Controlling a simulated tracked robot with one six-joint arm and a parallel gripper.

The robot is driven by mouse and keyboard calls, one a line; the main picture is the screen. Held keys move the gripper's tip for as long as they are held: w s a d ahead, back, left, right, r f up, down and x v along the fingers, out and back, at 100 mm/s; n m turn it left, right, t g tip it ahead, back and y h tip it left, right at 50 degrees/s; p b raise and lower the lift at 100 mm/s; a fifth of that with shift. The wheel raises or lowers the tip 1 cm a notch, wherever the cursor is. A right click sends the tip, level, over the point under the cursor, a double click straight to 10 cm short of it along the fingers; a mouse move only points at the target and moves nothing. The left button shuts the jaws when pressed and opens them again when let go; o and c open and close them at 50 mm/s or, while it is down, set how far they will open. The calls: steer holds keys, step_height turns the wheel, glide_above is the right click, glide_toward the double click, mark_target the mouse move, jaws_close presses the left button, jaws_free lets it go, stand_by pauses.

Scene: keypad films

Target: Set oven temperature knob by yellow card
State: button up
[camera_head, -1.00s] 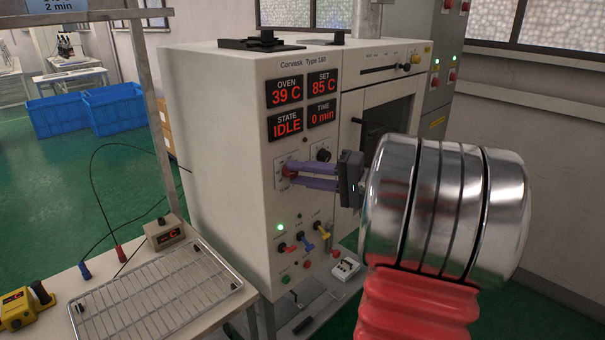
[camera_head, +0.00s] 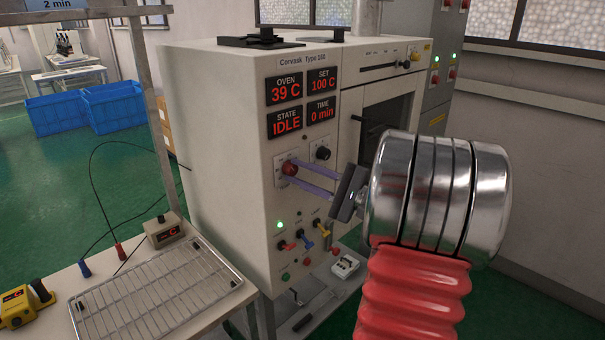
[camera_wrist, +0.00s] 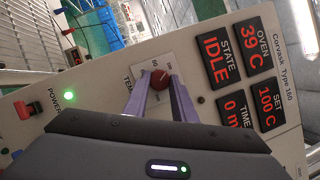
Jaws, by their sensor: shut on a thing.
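The red temperature knob (camera_head: 290,168) is on the front panel of the cream oven (camera_head: 215,150). My gripper (camera_head: 292,172) has its purple fingers shut on the knob, one on each side. The wrist view shows the knob (camera_wrist: 160,78) between the two fingertips (camera_wrist: 160,82), with part of its "TEMP" label beside it. The SET display (camera_head: 322,82) reads 100 C, and the OVEN display (camera_head: 284,89) reads 39 C. STATE (camera_head: 285,123) reads IDLE and TIME (camera_head: 321,110) reads 0 min. At the top left, part of a card (camera_head: 62,4) reads 2 min; its upper text is cut off.
A black knob (camera_head: 321,153) sits just right of the red one. Coloured levers (camera_head: 304,242) and a lit green lamp (camera_head: 280,225) are below. A wire rack (camera_head: 155,292) lies on the bench at the lower left. Blue crates (camera_head: 110,107) stand on the floor behind.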

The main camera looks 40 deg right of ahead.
steer(key=shift+f, duration=0.25)
steer(key=o, duration=0.8)
steer(key=shift+d, duration=0.1)
steer(key=shift+o, duration=1.4)
steer(key=shift+r, duration=0.15)
steer(key=shift+s, duration=0.15)
steer(key=v, duration=1.3)
steer(key=shift+s, duration=0.25)
steer(key=shift+d, duration=0.1)
